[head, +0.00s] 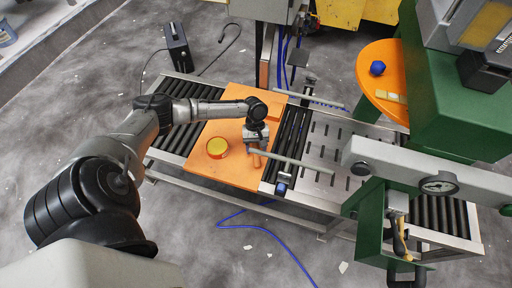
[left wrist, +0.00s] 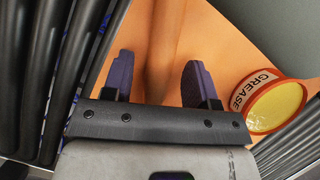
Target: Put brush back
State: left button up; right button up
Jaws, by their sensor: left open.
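My left gripper (head: 257,148) is low over an orange board (head: 238,98) on the roller conveyor. It also shows in the left wrist view (left wrist: 160,78), with its two dark fingers spread apart. A narrow orange-brown piece (head: 257,160) shows just below the gripper in the head view. It may be the brush handle, but I cannot tell. In the left wrist view, a slightly darker orange-brown strip (left wrist: 168,50) lies between the fingers, and no contact is visible. No brush bristles can be made out. A yellow-topped grease tin (head: 217,148) stands left of the gripper. My right gripper is not in view.
An orange round table (head: 375,60) holds a blue object (head: 377,68). A thin rod (head: 295,160) crosses the conveyor right of the gripper. A blue hose (head: 285,240) lies on the floor.

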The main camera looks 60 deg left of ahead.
pick_arm(q)
jog(key=p+v, duration=0.6)
jog(key=v, duration=0.6)
jog(key=shift+p, duration=0.4)
